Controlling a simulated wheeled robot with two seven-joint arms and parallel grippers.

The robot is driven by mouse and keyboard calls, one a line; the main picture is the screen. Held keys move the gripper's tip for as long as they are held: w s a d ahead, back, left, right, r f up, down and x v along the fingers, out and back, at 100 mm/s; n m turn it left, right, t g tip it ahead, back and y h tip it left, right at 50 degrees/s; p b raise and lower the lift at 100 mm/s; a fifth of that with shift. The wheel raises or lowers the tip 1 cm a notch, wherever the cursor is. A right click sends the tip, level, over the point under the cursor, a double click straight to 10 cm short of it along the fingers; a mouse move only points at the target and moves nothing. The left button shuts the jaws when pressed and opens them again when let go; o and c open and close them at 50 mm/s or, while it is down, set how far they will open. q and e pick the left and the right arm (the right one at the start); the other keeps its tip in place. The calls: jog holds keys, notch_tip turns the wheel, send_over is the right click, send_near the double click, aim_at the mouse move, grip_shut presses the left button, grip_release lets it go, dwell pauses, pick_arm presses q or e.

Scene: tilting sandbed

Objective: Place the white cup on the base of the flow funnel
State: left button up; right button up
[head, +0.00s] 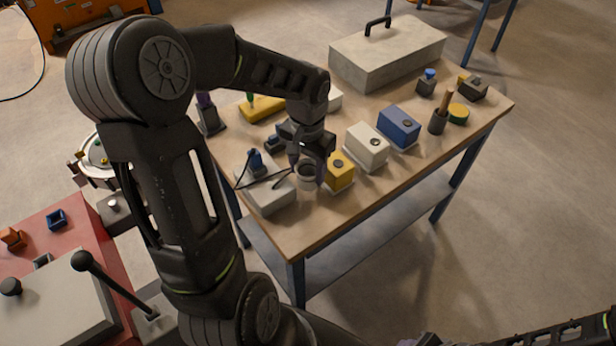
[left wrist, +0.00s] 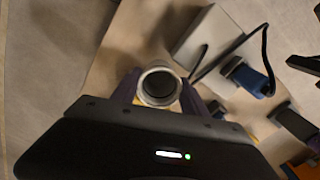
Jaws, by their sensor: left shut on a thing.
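The white cup (head: 307,174), greyish with a dark inside, is between the fingers of my left gripper (head: 310,162) at the near left part of the wooden table. In the left wrist view the round mouth of the cup (left wrist: 159,87) faces the camera, with a finger of the left gripper (left wrist: 158,92) on each side. The gripper is shut on it. I cannot tell if the cup touches the tabletop. I cannot make out the flow funnel or its base for sure; my left arm hides part of the left side. My right gripper is not in view.
A pale box (head: 268,198) with a black cable stands left of the cup, and a yellow box (head: 340,173) close right. White (head: 367,147) and blue (head: 399,127) boxes follow. A grey case (head: 387,52) stands at the back. The table's (head: 400,185) near right strip is clear.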

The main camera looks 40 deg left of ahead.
aim_at(307, 180)
pick_arm(q)
jog(key=shift+f, duration=1.85)
jog(key=shift+f, duration=0.15)
jog(key=o, duration=1.1)
jog(key=shift+c, duration=0.2)
notch_tip(307, 180, up, 12)
